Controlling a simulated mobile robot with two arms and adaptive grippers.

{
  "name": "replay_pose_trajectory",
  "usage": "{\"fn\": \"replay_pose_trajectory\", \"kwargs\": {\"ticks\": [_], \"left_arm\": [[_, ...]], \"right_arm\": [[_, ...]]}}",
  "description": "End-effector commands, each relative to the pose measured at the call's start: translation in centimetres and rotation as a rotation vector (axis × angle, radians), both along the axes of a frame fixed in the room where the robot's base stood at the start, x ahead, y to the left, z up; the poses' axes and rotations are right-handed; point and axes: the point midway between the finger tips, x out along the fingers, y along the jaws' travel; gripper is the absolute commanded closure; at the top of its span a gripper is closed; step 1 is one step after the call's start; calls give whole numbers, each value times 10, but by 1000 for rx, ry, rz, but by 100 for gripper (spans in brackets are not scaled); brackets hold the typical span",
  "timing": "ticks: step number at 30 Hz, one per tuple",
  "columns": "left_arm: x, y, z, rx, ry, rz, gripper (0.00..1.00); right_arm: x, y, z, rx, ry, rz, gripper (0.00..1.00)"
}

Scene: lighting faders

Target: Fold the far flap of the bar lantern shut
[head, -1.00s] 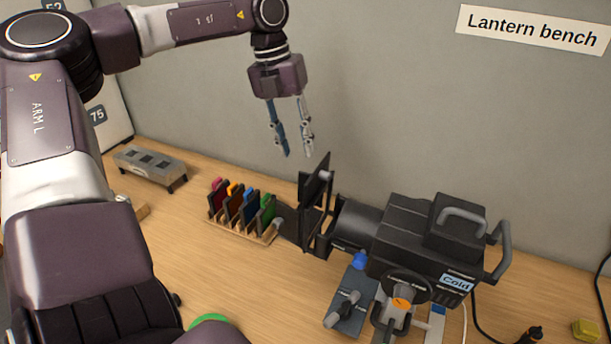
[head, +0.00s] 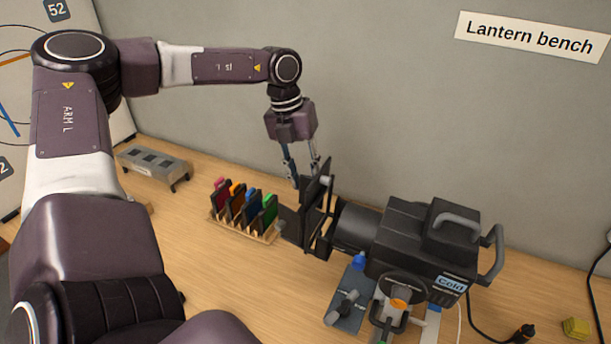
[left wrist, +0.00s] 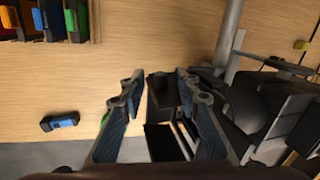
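The black bar lantern (head: 405,240) lies on the bench with its barrel pointing left. Dark flaps stand at its front, and an upright dark flap (head: 318,190) rises at the back of that frame. I take this one for the far flap, swung open. My left gripper (head: 308,180) points down from above, its fingertips at and partly behind the upper edge of this flap. In the left wrist view the two fingers (left wrist: 160,82) are spread apart, with dark flap parts showing between and below them. Contact with the flap cannot be told. My right gripper is not in view.
A wooden rack (head: 245,228) of coloured gel frames stands left of the flaps. A grey box (head: 153,165) sits further left. The wall is close behind. A blue-grey clamp plate (head: 349,305) and a yellow block (head: 576,328) lie in front and right.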

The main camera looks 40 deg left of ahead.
Motion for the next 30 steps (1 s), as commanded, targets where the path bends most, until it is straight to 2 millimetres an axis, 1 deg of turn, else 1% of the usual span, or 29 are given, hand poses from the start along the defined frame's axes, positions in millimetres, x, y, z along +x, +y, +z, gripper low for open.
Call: {"fn": "replay_pose_trajectory", "kwargs": {"ticks": [1,9,15,20,26,30], "left_arm": [[0,0,0,0,0,0,71],[0,0,0,0,0,0,100],[0,0,0,1,1,-2,100],[1,1,-2,0,2,-25,100],[7,1,-4,1,7,-117,100],[12,1,-5,1,12,-225,100]], "right_arm": [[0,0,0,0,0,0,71],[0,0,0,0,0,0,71],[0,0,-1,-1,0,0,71],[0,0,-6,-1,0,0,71],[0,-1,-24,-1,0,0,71],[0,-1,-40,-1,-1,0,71]]}}
